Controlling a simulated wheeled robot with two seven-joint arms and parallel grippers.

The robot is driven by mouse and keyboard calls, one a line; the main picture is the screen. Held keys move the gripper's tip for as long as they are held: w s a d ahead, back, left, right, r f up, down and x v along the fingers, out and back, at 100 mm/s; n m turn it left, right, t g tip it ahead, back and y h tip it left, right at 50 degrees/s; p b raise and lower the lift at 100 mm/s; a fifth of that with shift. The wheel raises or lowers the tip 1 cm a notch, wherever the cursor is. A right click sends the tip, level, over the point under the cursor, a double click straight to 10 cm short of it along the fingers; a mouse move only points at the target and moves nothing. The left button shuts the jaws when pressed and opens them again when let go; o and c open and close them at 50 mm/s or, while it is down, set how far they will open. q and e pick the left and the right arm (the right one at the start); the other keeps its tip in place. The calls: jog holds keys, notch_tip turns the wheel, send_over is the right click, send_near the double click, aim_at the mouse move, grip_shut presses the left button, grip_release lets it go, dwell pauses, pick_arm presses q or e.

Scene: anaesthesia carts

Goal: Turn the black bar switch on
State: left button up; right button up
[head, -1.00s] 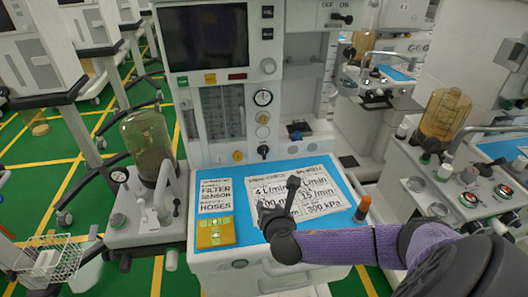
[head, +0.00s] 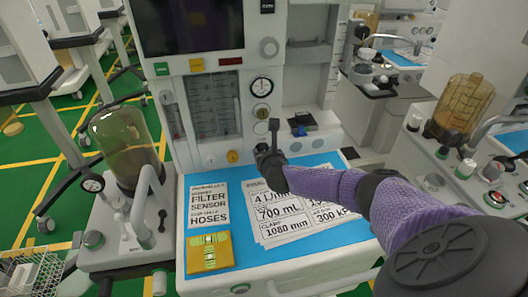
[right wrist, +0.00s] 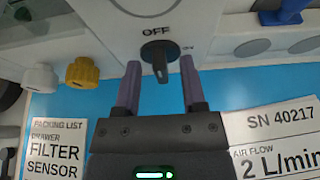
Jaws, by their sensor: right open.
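The black bar switch (right wrist: 159,52) is on the white front panel of the cart in the right wrist view. Its bar stands roughly upright, in line with the OFF mark above it; an ON mark is at its upper right. My right gripper (right wrist: 160,72) is open, with one finger on each side of the bar and visible gaps between. In the head view my right gripper (head: 268,150) is in front of the lower panel and hides the switch. My left gripper is not in view.
Below the panel is a blue work surface (head: 330,235) with printed cards and a yellow box (head: 209,252). A yellow knob (right wrist: 83,71) is left of the switch. A glass canister (head: 125,145) stands at left; another cart stands at right.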

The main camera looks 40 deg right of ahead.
grip_shut()
